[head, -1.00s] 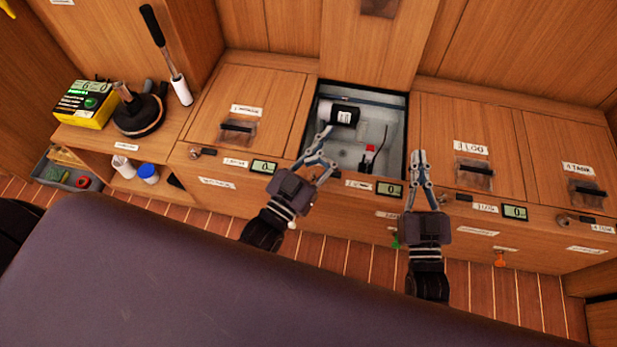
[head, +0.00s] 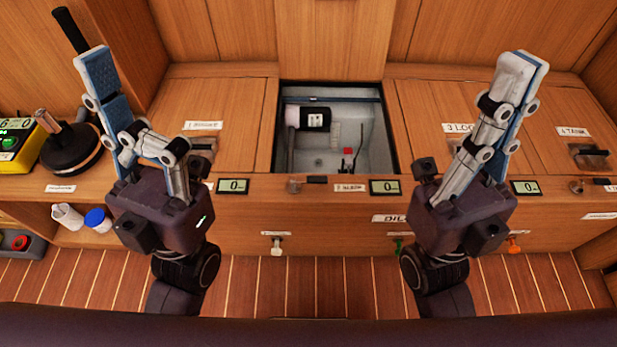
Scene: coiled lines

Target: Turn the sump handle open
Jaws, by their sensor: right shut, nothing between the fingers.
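Three small handles sit on the wooden front below the counter: a white one (head: 276,243), a green one (head: 397,243) partly behind my right gripper, and an orange one (head: 513,243). Their labels are too small to read, so I cannot tell which is the sump handle. My right gripper (head: 522,70) is raised at the right, shut and empty, in front of the 3 LOG lid. Neither gripper touches a handle.
An open bay (head: 350,150) between the lids holds a black-and-white cylinder (head: 308,118) and a red-topped part. Several small displays line the counter edge.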

